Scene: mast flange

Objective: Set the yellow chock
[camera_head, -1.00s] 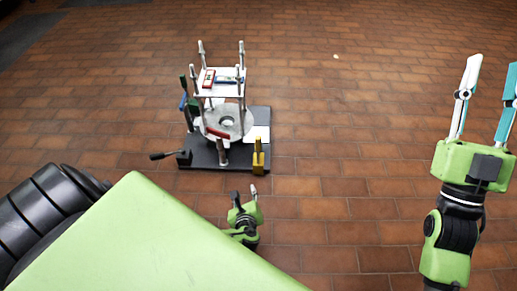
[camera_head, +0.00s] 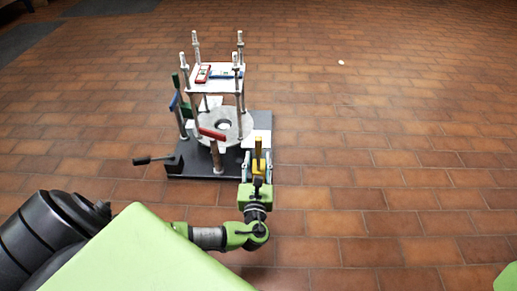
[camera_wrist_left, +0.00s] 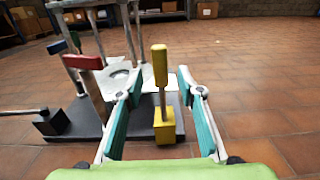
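The yellow chock (camera_head: 257,146) stands upright at the front right corner of the dark base plate (camera_head: 202,170). In the left wrist view the yellow chock (camera_wrist_left: 161,65) has a tall grip above a thin stem and a block at its foot. My left gripper (camera_head: 257,160) is open, its fingers pointing away from me towards the chock. In the left wrist view the teal-padded fingers of my left gripper (camera_wrist_left: 159,84) are on either side of the chock, with visible gaps on both sides. My right gripper is out of view.
A ring-shaped flange (camera_head: 238,121) sits on the base plate under a raised white plate (camera_head: 215,83) on posts. A red handle (camera_head: 212,134) stands left of the chock, and a black lever (camera_head: 150,159) sticks out left. The tiled floor to the right is clear.

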